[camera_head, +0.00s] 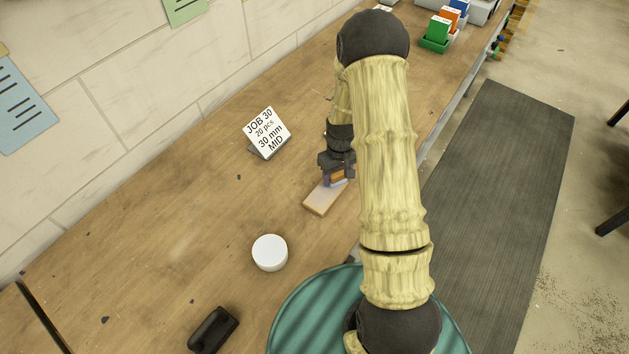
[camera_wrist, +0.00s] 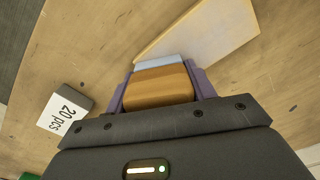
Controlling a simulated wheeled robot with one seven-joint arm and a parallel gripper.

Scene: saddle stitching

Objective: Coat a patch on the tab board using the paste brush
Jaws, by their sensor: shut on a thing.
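The paste brush (camera_wrist: 160,90) has an orange-brown wooden handle and a pale blue tip end. My gripper (camera_wrist: 160,84) is shut on it, with one purple finger on each side. In the head view the brush (camera_head: 338,177) is held low over the tab board (camera_head: 319,201), a pale flat slab lying on the bench. In the wrist view the board (camera_wrist: 208,32) shows just beyond the blue end of the brush. I cannot tell whether the brush touches the board. My arm hides the board's right part in the head view, and no coated patch can be made out.
A white round tub (camera_head: 270,252) stands on the wooden bench (camera_head: 185,240) nearer me. A job card (camera_head: 267,132) reading "JOB 30, 20 pcs, 30 mm MID" stands behind the board. A black object (camera_head: 212,329) lies at the front. Coloured boxes (camera_head: 439,32) stand at the far end.

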